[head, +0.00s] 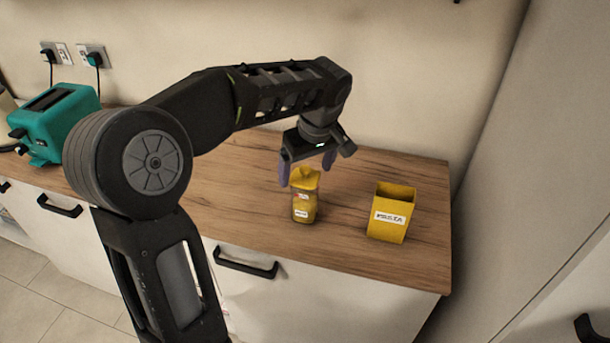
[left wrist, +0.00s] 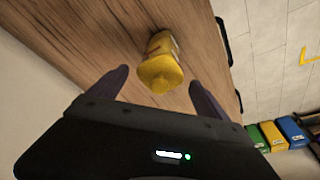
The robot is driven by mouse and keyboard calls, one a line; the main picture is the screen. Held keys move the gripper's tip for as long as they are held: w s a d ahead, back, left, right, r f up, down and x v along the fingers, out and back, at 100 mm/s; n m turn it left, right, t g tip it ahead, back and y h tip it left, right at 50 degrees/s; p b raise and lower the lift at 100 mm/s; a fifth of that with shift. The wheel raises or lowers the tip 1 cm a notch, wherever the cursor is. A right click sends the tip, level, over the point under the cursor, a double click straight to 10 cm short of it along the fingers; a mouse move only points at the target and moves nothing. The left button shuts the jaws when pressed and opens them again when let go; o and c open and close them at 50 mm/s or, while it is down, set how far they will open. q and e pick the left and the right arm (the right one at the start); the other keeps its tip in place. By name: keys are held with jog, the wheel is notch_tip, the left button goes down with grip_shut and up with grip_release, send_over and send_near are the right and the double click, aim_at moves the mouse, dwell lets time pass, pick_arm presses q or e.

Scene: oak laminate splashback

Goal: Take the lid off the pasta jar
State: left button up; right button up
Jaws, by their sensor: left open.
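The pasta jar (head: 304,207) is a clear jar with yellow contents and small labels, upright on the wooden counter. Its yellow lid (head: 306,178) with a knob is on top. In the left wrist view the lid (left wrist: 159,74) hides most of the jar (left wrist: 162,43). My left gripper (head: 306,168) points down over the lid, open, with purple fingers. In the left wrist view the gripper (left wrist: 158,80) has one finger on each side of the lid, with gaps visible. My right gripper is not in view.
A yellow open-topped box (head: 391,213) with a white label stands right of the jar. A teal toaster (head: 56,118) is at the far left. The wooden counter (head: 250,215) is clear around the jar. A tall pale panel (head: 540,150) bounds the right.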

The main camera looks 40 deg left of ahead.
aim_at(307, 169)
pick_arm(q)
jog(key=c, duration=1.4)
notch_tip(307, 169, up, 8)
jog(key=shift+f, duration=0.2)
jog(key=shift+r+p, duration=0.6)
jog(key=shift+r, duration=0.7)
